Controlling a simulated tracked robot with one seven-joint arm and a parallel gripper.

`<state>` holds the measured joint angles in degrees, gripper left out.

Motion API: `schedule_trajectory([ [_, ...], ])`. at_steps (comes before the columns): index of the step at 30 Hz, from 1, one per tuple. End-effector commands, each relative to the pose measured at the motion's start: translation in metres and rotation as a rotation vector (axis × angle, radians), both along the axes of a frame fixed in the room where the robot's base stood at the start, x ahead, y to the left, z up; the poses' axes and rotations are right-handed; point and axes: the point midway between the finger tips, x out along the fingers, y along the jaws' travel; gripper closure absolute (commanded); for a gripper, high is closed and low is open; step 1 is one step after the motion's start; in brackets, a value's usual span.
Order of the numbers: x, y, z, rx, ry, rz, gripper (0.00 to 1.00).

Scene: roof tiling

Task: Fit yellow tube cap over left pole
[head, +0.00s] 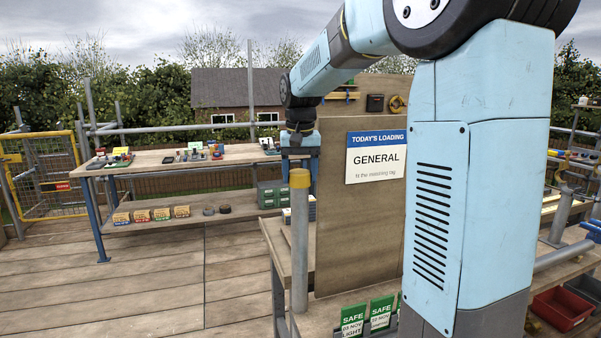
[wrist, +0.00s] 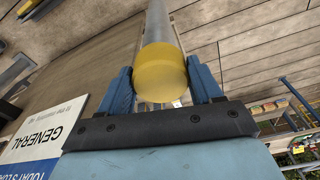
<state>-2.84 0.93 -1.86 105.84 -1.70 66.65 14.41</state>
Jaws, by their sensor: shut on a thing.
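The yellow tube cap (head: 299,179) is at the top end of the left pole (head: 299,245), a grey upright tube at the near bench. In the head view the cap lines up with the pole, with no clear gap. My gripper (head: 299,163) points down from above and is shut on the cap. In the wrist view the cap (wrist: 162,73) lies between the two blue fingers of my gripper (wrist: 161,82), and the pole (wrist: 162,25) runs on beyond it. The cap hides the pole's end, so how far it overlaps cannot be told.
A wooden board with a "GENERAL" sign (head: 376,157) stands close right of the pole. Green "SAFE" tags (head: 367,315) are on the near bench. Another grey pole (head: 560,216) stands at the right. A workbench (head: 170,160) is behind; the decking (head: 130,285) at left is clear.

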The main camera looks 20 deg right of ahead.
Motion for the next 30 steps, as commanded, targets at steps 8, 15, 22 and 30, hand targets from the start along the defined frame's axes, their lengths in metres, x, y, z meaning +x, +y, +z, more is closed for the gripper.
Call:
schedule_trajectory([
  [8, 0.0, 0.0, 0.0, 0.0, 0.0, -0.001, 0.26],
  [15, 0.0, -0.001, 0.0, 0.0, 0.0, -0.001, 0.06],
  [22, 0.0, -0.001, 0.001, 0.0, 0.0, -0.001, 0.06],
  [30, -0.003, 0.0, 0.029, 0.0, -0.003, -0.001, 0.06],
])
